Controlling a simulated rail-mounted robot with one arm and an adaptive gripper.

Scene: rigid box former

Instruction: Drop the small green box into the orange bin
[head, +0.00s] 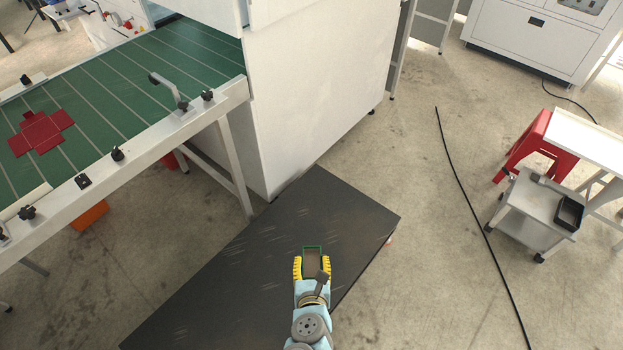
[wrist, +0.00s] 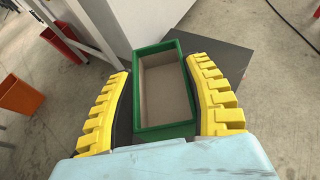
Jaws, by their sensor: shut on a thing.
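The small green box (wrist: 188,130) is open-topped with a beige inside. It sits between the yellow fingers of my gripper (head: 312,262), which is shut on its two long sides. The box also shows in the head view (head: 314,248), over the dark table. An orange bin (head: 89,214) stands on the floor under the green conveyor, partly hidden by the conveyor's frame. In the wrist view the orange bin (wrist: 20,96) is at the left edge, well apart from the box.
The dark low table (head: 240,275) lies beneath my gripper. The green conveyor (head: 110,95) carries a flat red box blank (head: 41,132). A white machine cabinet (head: 305,105) stands behind the table. A red container (wrist: 64,44) is near the bin. Floor at right is open, crossed by a black cable (head: 466,190).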

